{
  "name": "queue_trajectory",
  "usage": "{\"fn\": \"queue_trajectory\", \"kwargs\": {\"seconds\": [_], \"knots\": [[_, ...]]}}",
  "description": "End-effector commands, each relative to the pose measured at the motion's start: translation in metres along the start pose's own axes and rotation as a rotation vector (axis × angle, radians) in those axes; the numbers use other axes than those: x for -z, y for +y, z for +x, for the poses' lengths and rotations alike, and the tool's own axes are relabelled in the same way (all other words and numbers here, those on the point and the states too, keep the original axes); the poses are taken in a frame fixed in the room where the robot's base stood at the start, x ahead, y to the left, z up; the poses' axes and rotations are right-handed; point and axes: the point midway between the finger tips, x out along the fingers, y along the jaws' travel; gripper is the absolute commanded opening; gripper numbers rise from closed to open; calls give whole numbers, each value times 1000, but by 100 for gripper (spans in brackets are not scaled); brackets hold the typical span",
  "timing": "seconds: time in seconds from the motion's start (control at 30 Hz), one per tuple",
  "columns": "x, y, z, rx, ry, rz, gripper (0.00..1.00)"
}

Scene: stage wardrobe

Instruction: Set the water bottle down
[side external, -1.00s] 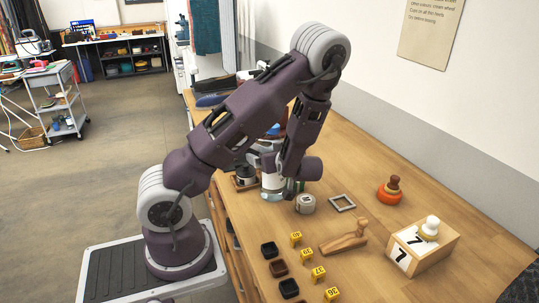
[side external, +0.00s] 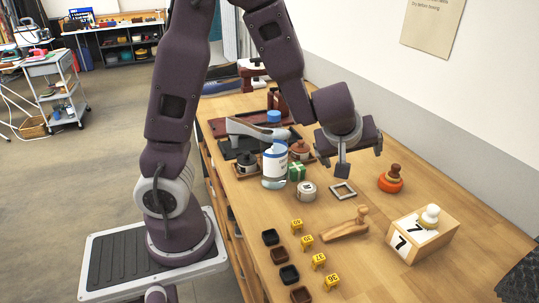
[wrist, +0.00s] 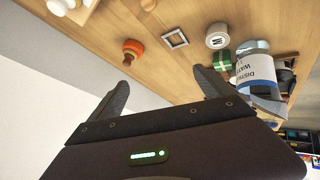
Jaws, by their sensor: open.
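The water bottle (side external: 274,168), clear with a white and blue label, stands upright on the wooden table in the side view. In the wrist view the bottle (wrist: 256,72) is at the right, and its label reads partly as "WATER". My gripper (side external: 360,160) is raised above the table, to the right of the bottle and apart from it. In the wrist view my gripper's two fingers (wrist: 160,82) are spread, with nothing between them.
Beside the bottle are a green box (side external: 296,172), a round white-topped tin (side external: 306,191) and a square grey frame (side external: 343,191). Small dark trays (side external: 289,274) and yellow markers (side external: 319,261) lie in front.

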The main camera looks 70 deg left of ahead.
Motion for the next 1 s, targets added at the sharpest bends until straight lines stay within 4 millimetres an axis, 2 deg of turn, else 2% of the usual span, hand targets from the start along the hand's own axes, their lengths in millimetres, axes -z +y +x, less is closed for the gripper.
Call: {"fn": "queue_trajectory", "kwargs": {"seconds": [0.03,0.07,0.1,0.17,0.2,0.27,0.3,0.4,0.5,1.0], "knots": [[-8,32,-39,-169,-117,54,92],[-18,45,-68,-268,-191,123,92],[-31,51,-108,-380,-271,236,92],[-48,37,-163,-492,-346,440,92],[-57,15,-189,-521,-370,579,92],[-64,-27,-213,-505,-375,768,92],[-65,-54,-220,-468,-366,869,92],[-59,-106,-226,-359,-337,1025,92],[-54,-130,-226,-295,-323,1082,92],[-54,-132,-226,-287,-326,1088,92]]}}
